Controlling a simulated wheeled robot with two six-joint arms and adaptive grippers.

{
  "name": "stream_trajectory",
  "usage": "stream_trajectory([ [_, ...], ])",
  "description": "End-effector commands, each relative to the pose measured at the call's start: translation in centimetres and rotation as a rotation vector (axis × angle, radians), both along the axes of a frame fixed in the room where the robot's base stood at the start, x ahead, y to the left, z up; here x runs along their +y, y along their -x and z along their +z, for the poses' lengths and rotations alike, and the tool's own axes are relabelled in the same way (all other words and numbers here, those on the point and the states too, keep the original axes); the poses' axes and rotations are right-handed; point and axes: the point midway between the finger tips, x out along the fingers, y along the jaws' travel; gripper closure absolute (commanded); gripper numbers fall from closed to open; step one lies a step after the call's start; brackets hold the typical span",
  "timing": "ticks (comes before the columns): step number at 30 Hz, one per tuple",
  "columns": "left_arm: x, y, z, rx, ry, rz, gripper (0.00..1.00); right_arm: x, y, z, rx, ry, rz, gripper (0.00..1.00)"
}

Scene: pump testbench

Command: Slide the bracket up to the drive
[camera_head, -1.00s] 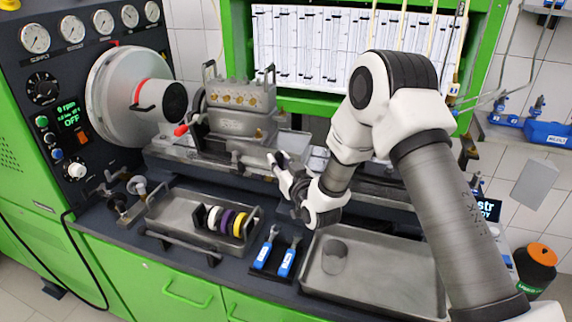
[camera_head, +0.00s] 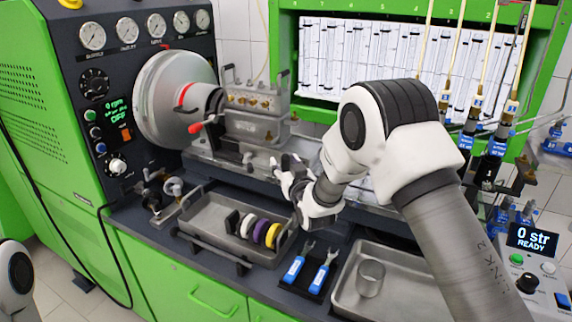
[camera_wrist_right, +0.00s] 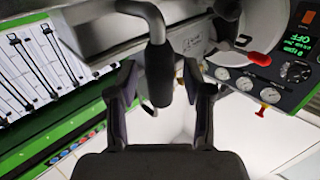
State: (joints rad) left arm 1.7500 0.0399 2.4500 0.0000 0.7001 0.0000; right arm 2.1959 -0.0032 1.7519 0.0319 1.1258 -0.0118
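The bracket (camera_head: 252,152) is a grey metal mount on the bench rail, carrying a silver pump block (camera_head: 257,103) with handles on top. The drive (camera_head: 160,98) is a large grey disc at the left, with a red-ringed black coupling (camera_head: 208,99) facing the bracket. The coupling end is close to the bracket; any contact cannot be told. My right gripper (camera_head: 280,166) is at the bracket's front right. In the right wrist view, its open fingers (camera_wrist_right: 160,82) stand on either side of a dark bent bar (camera_wrist_right: 160,62), with gaps visible. My left gripper is out of view.
A tray (camera_head: 200,215) with several coloured rings and two blue-handled wrenches (camera_head: 310,268) lie in front of the rail. A red-tipped lever (camera_head: 196,128) sticks out near the coupling.

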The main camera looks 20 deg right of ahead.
Motion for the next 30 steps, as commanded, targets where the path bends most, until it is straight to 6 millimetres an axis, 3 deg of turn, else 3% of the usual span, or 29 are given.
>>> stream_trajectory([
  [7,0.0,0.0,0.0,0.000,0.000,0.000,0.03,0.0,1.3,0.0,0.001,0.000,0.000,0.49],
  [15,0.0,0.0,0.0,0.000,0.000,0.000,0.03,0.2,8.0,-0.1,0.004,0.000,0.001,0.49],
  [21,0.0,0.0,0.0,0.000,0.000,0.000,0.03,0.3,11.4,-0.1,0.002,0.000,0.000,0.49],
  [30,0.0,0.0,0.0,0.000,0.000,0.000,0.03,0.3,11.9,-0.1,0.001,0.000,0.000,0.49],
])
